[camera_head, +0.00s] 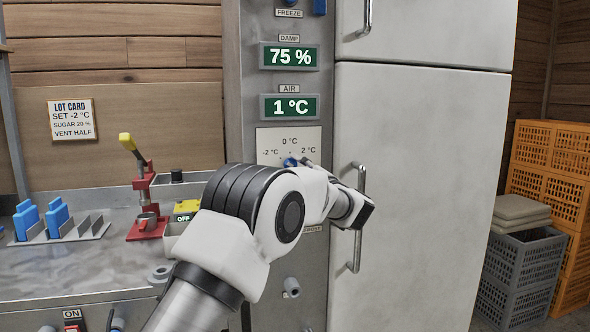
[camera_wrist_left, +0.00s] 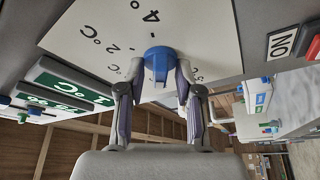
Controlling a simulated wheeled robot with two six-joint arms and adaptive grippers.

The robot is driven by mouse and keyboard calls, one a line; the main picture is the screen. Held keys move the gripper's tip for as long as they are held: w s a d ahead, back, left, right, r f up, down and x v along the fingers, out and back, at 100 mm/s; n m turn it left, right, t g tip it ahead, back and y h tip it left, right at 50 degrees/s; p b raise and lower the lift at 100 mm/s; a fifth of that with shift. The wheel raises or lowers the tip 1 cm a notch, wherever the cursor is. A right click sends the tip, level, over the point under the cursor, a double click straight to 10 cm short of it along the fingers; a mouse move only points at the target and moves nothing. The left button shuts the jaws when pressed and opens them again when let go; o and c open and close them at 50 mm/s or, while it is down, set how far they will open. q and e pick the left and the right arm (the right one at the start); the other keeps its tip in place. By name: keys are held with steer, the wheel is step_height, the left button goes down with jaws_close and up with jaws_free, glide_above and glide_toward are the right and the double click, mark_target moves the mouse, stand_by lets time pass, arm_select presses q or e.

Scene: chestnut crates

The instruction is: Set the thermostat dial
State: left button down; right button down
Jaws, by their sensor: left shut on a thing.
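The blue thermostat dial (camera_head: 290,162) sits on a pale scale plate (camera_head: 268,138) with marks for -2, 0 and 2 °C. It shows larger in the left wrist view (camera_wrist_left: 158,60), where more of the scale is visible. My left gripper (camera_wrist_left: 157,78) is shut on the dial, one finger on each side. In the head view my left arm hides the lower part of the plate. I cannot tell exactly which mark the dial points to. The AIR display (camera_head: 290,107) reads 1 °C. The lot card (camera_head: 72,120) reads SET -2 °C. My right gripper is not in view.
The DAMP display (camera_head: 290,57) above reads 75 %. A white door with metal handles (camera_head: 357,220) stands close to the right of my arm. A metal counter at left holds a red press (camera_head: 146,195) and blue pieces in a rack. Orange crates (camera_head: 552,150) stand far right.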

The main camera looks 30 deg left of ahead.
arm_select(q)
steer(key=c, duration=1.2)
jaws_free()
steer(key=shift+o, duration=0.2)
steer(key=v, duration=1.2)
